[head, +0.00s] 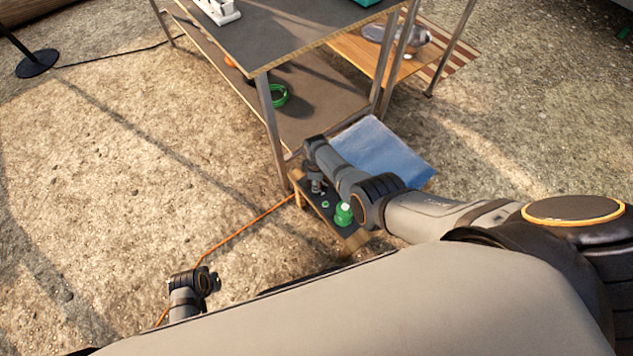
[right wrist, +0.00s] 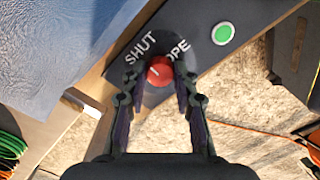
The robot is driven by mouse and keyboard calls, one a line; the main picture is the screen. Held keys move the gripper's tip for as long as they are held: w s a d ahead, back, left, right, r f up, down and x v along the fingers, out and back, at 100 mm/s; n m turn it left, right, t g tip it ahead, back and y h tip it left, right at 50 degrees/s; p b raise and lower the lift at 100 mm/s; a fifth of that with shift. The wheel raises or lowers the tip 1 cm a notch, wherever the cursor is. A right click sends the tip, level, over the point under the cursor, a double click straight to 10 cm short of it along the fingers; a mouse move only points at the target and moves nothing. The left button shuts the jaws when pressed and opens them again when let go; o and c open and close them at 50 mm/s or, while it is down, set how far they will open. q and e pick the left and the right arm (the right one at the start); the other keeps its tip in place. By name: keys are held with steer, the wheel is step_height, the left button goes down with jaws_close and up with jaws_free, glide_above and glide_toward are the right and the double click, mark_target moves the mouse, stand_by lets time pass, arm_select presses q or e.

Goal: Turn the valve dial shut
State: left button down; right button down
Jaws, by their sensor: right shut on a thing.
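The valve dial is a red round knob (right wrist: 160,71) with a short white mark on its left side, pointing roughly up-left. It sits on a dark panel (right wrist: 185,20) lettered SHUT at the dial's upper left and OPE, partly cut off, at its upper right. My right gripper (right wrist: 158,80) is shut on the dial, one finger on each side. In the head view my right gripper (head: 316,186) reaches down to the low stand, and the dial is hidden there. Part of my left arm shows at the lower left, but its gripper is not in view.
A green button (right wrist: 223,33) is on the panel beside the dial. A blue sheet (head: 385,150) lies next to the low stand (head: 352,238), which carries a green object (head: 344,214). A metal-legged table (head: 290,40) stands behind. An orange cable (head: 240,232) crosses the ground.

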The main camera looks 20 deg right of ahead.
steer(key=c, duration=1)
jaws_free()
step_height(320, 180, up, 12)
steer(key=shift+r, duration=0.1)
